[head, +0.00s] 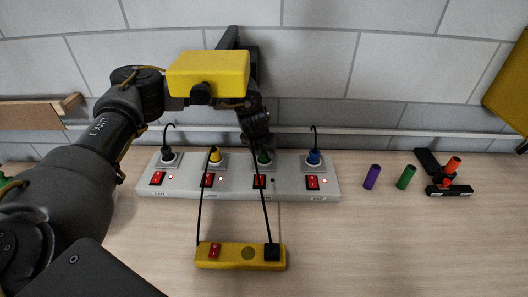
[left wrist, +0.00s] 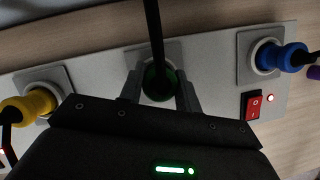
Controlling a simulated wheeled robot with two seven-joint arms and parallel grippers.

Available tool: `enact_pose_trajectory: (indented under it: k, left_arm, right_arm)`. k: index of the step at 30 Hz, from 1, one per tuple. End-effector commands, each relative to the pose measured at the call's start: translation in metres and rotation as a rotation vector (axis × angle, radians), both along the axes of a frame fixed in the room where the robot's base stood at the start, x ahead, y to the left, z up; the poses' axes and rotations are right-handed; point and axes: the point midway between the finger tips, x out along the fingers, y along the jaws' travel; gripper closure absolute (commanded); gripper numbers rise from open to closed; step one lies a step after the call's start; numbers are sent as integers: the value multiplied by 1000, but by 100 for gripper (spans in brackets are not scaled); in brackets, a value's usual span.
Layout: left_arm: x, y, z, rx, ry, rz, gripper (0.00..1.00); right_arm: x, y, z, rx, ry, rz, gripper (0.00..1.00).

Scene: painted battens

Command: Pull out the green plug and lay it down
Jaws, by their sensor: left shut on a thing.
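The green plug (head: 264,157) stands at the third socket of a grey power strip (head: 331,190), appearing seated. My left gripper (head: 262,149) is over it, pointing down. In the left wrist view the fingers (left wrist: 158,95) are shut on the green plug (left wrist: 158,82), one on each side, and a dark cord rises from it. The gripper hides part of the plug, so I cannot tell exactly how deep it sits. My right gripper is not in view.
A black plug (head: 168,155), a yellow plug (head: 215,156) and a blue plug (head: 314,157) stand in neighbouring sockets. A yellow box (head: 230,256) with cords lies in front. Purple (head: 372,176) and green (head: 406,177) cylinders stand right. The front right table is clear.

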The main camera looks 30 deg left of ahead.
Motion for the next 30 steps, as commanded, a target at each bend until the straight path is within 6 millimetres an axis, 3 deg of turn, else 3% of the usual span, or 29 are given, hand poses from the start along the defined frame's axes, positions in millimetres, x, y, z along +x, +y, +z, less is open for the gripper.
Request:
enact_pose_trajectory:
  k: [15, 30]
  left_arm:
    - [0, 0, 27, 0, 0, 0, 94]
    - [-2, -6, 26, -1, 0, -44, 94]
  right_arm:
    - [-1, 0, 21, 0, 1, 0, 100]
    - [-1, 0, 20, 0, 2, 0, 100]
